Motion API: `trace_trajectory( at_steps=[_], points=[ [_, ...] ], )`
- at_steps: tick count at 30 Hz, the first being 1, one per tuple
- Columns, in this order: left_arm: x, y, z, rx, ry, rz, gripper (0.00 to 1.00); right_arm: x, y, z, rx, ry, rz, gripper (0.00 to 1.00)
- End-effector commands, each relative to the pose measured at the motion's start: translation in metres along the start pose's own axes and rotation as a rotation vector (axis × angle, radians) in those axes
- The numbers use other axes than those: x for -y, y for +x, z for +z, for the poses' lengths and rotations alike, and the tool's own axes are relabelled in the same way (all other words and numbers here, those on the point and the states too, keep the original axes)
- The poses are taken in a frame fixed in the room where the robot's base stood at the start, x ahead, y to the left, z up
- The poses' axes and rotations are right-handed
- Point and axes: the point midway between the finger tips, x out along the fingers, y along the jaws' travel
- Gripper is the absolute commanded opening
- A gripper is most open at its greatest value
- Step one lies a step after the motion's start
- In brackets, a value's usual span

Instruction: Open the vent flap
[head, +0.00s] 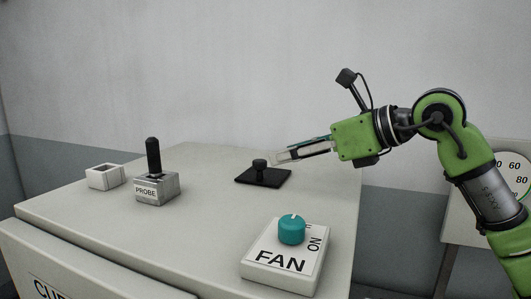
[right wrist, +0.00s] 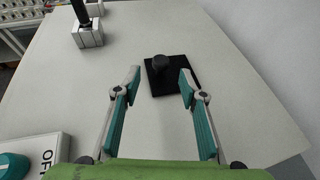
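The vent flap (head: 268,178) is a black square plate with a short black knob (head: 260,163), lying flat on top of the pale cabinet (head: 215,215). My right gripper (head: 282,157) reaches in from the right, its fingertips close to the knob. In the right wrist view the gripper (right wrist: 160,77) is open and empty. There the flap (right wrist: 183,72) and its knob (right wrist: 160,63) appear between and just beyond the fingertips. No contact with the knob shows. My left gripper is in neither view.
A FAN box (head: 285,262) with a teal dial (head: 292,229) stands at the front right. A grey PROBE block (head: 157,190) with a black handle and a white open box (head: 104,177) stand at the left. A gauge (head: 515,178) is at far right.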

Motion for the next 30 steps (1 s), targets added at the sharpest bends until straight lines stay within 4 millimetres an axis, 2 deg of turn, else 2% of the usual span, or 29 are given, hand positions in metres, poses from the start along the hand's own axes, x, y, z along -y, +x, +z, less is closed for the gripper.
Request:
trace_trajectory(
  at_steps=[3,9,15,23,27,28,30],
  points=[
    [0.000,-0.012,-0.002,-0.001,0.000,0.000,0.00,-0.001,0.025,0.003,-0.002,0.002,0.004,0.38],
    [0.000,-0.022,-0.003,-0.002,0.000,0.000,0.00,-0.001,0.056,0.002,-0.001,0.002,0.003,0.38],
    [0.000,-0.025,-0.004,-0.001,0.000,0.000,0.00,0.000,0.069,0.001,0.000,0.001,0.001,0.38],
    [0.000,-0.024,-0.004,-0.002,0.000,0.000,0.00,0.000,0.070,0.000,0.000,0.000,0.000,0.38],
    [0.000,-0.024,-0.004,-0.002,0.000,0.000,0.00,0.000,0.070,0.000,0.000,0.000,0.000,0.04],
    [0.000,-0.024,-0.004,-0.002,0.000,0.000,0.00,0.000,0.070,0.000,0.000,0.000,0.000,0.00],
    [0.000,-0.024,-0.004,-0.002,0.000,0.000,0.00,0.000,0.070,0.000,0.000,0.000,0.000,0.00]
  ],
)
